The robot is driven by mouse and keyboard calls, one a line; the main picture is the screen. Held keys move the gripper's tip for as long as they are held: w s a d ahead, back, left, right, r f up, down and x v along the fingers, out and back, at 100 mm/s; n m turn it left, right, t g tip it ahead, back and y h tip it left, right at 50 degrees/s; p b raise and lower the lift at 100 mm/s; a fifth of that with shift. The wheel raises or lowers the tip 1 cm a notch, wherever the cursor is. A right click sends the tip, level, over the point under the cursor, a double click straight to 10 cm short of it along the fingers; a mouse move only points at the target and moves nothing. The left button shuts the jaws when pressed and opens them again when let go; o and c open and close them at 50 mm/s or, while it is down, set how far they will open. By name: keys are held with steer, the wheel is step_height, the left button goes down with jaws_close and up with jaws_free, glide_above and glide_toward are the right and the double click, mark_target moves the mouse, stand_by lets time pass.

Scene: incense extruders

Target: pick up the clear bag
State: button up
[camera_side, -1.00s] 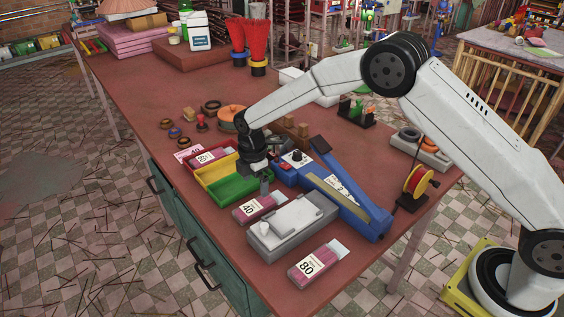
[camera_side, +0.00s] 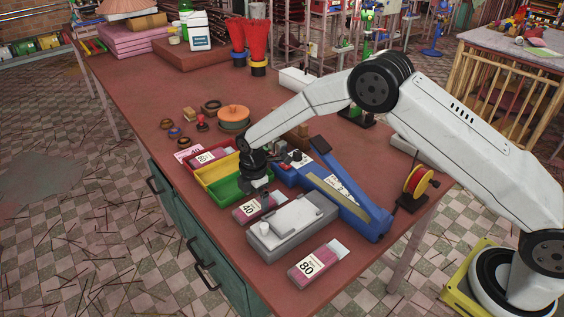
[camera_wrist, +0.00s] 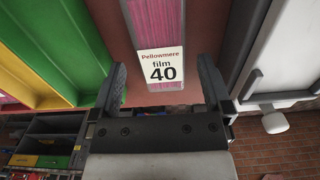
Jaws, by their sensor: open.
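A clear bag of pink sticks labelled "Pellowmere film 40" (camera_wrist: 163,66) lies on the brown bench; it shows in the side view (camera_side: 250,211) beside the grey machine. My gripper (camera_wrist: 158,78) is open, with one finger on each side of the bag's label end in the wrist view. No grip on the bag shows. In the side view my gripper (camera_side: 261,190) is low over the green bin's right end, close to the bag. A bag labelled 80 (camera_side: 308,268) lies nearer the front. Another bag of pink sticks (camera_side: 207,157) is in the red bin.
The red, yellow and green bins (camera_side: 228,189) adjoin the bag's left side. The grey machine (camera_side: 292,228) and a blue sealer (camera_side: 345,205) stand to its right. Round pieces and an orange-topped tin (camera_side: 234,116) lie farther back.

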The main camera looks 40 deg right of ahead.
steer(key=shift+f, duration=1.35)
steer(key=c, duration=1.2)
